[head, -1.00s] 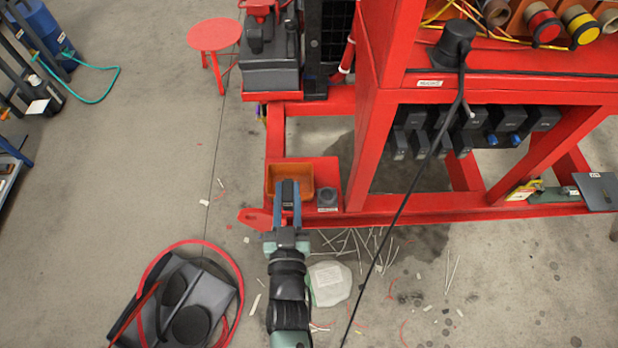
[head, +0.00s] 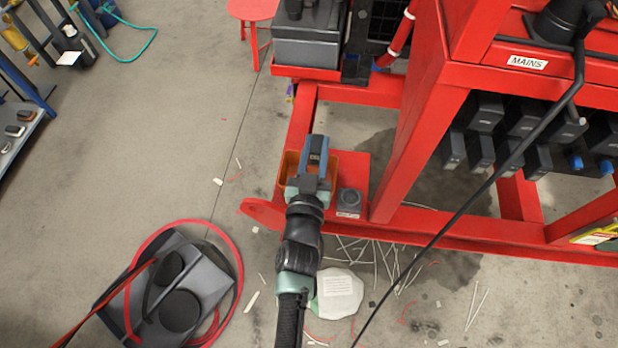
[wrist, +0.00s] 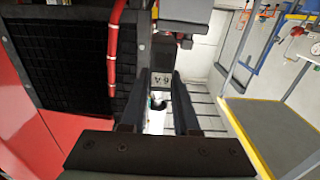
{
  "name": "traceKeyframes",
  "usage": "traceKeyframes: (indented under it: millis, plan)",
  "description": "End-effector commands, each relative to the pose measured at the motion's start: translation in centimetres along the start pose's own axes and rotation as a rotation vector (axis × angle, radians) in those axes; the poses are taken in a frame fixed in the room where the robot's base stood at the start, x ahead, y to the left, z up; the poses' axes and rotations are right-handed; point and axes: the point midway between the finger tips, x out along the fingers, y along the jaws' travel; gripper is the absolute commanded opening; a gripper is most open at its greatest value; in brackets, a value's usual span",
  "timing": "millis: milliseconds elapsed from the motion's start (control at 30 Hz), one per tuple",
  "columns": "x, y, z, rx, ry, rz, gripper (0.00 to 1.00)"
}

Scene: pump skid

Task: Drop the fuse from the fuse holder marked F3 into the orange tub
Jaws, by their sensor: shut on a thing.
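My gripper (head: 316,158) is over the orange tub (head: 288,163) on the low red skid base. It is shut on a small dark block (head: 317,146), which appears to be the fuse. The block is held between the blue-sided fingers. The arm and gripper hide much of the tub's inside, and I cannot tell how high the block is above it. In the wrist view two dark fingers point away, with a dark thing (wrist: 157,102) between them. Rows of dark blocks (head: 485,118) hang under the skid's top at right; no F3 mark is readable.
A red skid post (head: 412,150) rises farther right. A black cable crosses in front. White sticks and a pale bag (head: 338,293) lie on the floor. A grey pad with red hose (head: 180,290) is at left.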

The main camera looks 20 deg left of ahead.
Motion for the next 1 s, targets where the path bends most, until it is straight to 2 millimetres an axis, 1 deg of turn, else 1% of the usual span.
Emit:
traceKeyframes:
  millis: [33,233,367,600,633,767,800,1000]
  plan:
    - [0.0,0.0,1.3,0.000,0.000,0.000,0.00]
    - [0.0,0.0,3.4,0.001,0.000,0.000,0.00]
    - [0.0,0.0,3.9,0.001,0.001,0.000,0.00]
    - [0.0,0.0,3.7,0.001,0.001,0.000,0.00]
    - [0.0,0.0,3.7,0.001,0.001,0.000,0.33]
    - [0.0,0.0,3.7,0.001,0.001,0.001,0.56]
    - [0.0,0.0,3.7,0.001,0.001,0.000,0.63]
    - [0.0,0.0,3.7,0.001,0.000,0.000,0.64]
